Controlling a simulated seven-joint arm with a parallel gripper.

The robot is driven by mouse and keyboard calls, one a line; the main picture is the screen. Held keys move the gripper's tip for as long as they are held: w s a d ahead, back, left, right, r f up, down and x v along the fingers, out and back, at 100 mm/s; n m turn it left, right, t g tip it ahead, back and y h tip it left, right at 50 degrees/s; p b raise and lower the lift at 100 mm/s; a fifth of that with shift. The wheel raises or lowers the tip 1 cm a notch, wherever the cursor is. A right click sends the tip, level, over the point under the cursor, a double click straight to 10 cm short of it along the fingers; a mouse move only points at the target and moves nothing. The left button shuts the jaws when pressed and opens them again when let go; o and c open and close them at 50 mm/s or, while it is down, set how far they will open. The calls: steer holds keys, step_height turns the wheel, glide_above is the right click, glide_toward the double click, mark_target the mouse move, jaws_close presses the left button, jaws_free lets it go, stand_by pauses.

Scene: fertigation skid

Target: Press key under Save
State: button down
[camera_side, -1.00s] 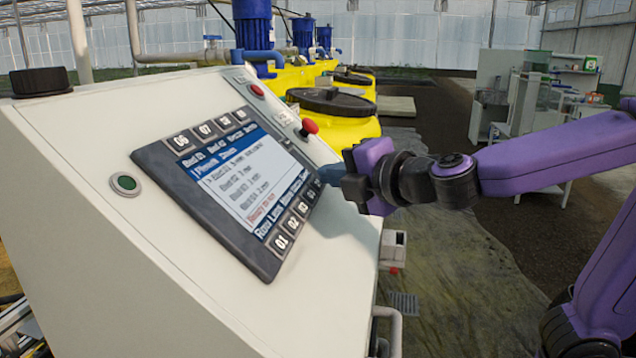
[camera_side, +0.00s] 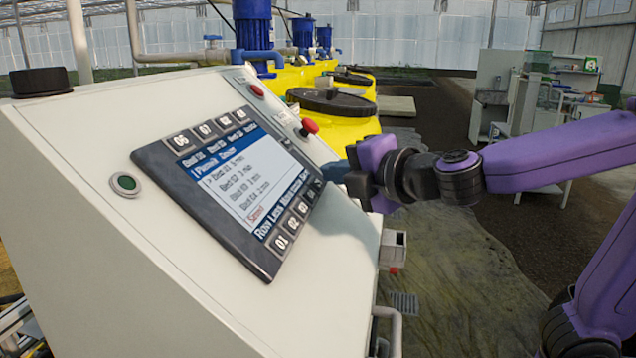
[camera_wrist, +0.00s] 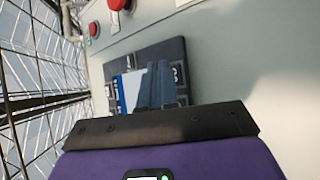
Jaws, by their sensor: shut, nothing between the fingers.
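The control panel (camera_side: 170,195) is a dark frame with a lit screen (camera_side: 245,180) on a sloping white cabinet. Numbered keys (camera_side: 281,242) run along its lower right edge below a blue label strip; the far labels are too small to read surely. The far-end keys (camera_side: 316,184) are close to my fingertips and partly hard to make out. My gripper (camera_side: 328,173) is shut and empty at that far end; I cannot tell whether it touches a key. In the wrist view, the shut fingers (camera_wrist: 157,84) cover part of the panel (camera_wrist: 174,50).
A red mushroom button (camera_side: 309,127) stands out from the cabinet just behind my gripper, with another red button (camera_side: 257,90) farther back. A green button (camera_side: 125,183) is left of the panel. Yellow tanks (camera_side: 350,130) stand behind.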

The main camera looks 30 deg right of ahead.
steer(key=shift+s+d+r, duration=0.1)
steer(key=shift+r, duration=0.05)
steer(key=s+d+r, duration=0.1)
steer(key=r, duration=0.1)
steer(key=s+d+r, duration=0.1)
steer(key=shift+s+d+r, duration=0.2)
steer(key=shift+r, duration=0.2)
stand_by(0.4)
stand_by(0.5)
